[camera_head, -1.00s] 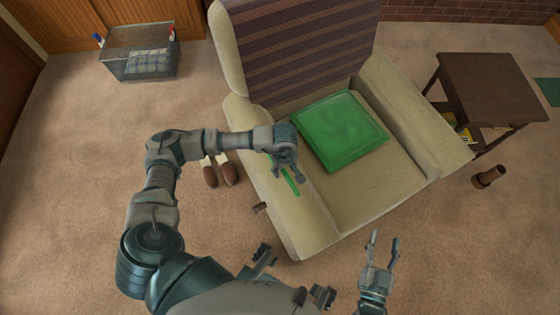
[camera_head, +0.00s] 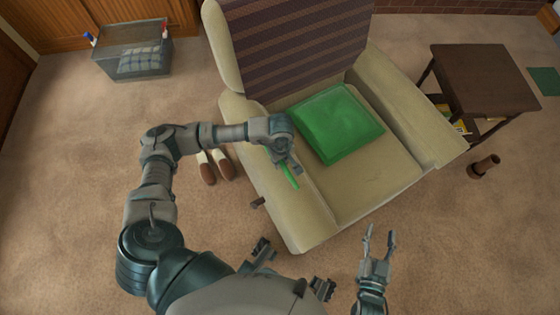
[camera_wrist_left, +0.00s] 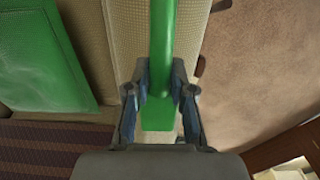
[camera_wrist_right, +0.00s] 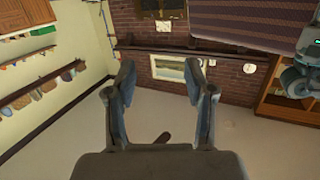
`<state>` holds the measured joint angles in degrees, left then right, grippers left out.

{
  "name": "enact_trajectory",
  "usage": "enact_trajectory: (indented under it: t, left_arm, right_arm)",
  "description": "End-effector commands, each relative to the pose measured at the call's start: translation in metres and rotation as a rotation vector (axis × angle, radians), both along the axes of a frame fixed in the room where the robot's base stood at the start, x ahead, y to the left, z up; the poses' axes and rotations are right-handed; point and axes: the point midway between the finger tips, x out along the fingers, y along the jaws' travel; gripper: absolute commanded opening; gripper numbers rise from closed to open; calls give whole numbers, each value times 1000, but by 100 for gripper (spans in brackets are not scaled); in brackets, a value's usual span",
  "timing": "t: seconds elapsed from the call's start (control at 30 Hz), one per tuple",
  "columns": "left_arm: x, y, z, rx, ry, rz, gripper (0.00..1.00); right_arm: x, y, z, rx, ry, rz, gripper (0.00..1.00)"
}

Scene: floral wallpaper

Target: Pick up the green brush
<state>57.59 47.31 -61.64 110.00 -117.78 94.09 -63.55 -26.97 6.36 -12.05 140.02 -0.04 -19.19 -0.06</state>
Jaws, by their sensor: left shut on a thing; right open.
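The green brush (camera_head: 289,175) is at the left armrest of the beige armchair (camera_head: 365,200). My left gripper (camera_head: 287,165) is over that armrest, shut on the brush. In the left wrist view the brush's green handle (camera_wrist_left: 162,45) runs between the two fingers of the left gripper (camera_wrist_left: 160,95), and a wider green part shows behind them. Whether the brush still touches the armrest is hard to tell. My right gripper (camera_head: 378,240) is open and empty in front of the chair; it also shows open in the right wrist view (camera_wrist_right: 160,85).
A green cushion (camera_head: 336,122) lies on the chair seat. A dark side table (camera_head: 485,75) stands at the right, with a brown cup-like object (camera_head: 484,166) on the carpet near it. Slippers (camera_head: 214,167) lie left of the chair. A clear bin (camera_head: 132,52) stands at the back left.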

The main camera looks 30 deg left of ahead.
Motion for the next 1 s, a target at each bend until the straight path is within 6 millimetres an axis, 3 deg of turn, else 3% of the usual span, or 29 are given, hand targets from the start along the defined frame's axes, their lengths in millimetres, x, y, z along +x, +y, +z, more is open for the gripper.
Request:
enact_trajectory:
  t: [0.13,0.7,1.0]
  left_arm:
    - [-3,-2,23,-1,-5,-3,0]
    - [-127,-59,33,-1,0,-3,0]
    - [-145,-67,33,0,0,0,0]
  right_arm:
    - [-5,-4,-11,-29,96,-2,54]
    - [-38,-20,-57,-120,442,-11,54]
    - [-43,-22,-62,-131,481,-13,54]
